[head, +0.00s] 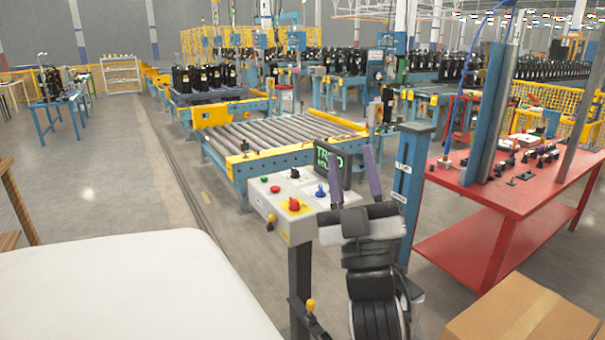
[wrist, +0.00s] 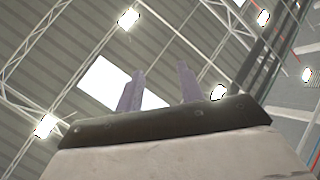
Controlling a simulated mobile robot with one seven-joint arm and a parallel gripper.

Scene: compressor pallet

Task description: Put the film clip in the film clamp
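My gripper (head: 355,168) is in the lower middle of the head view, with two purple fingers pointing up and apart. In the wrist view my gripper (wrist: 158,85) also shows two separate fingers with nothing between them, against the ceiling. I cannot make out a film clip or a film clamp in either view; they may be hidden, out of view or too small to tell.
A grey control box (head: 290,203) with buttons stands just left of my gripper. A blue post (head: 410,185) and a red table (head: 520,190) are to the right. A cardboard box (head: 525,315) and a white surface (head: 130,290) fill the near corners. Open floor (head: 100,185) lies left.

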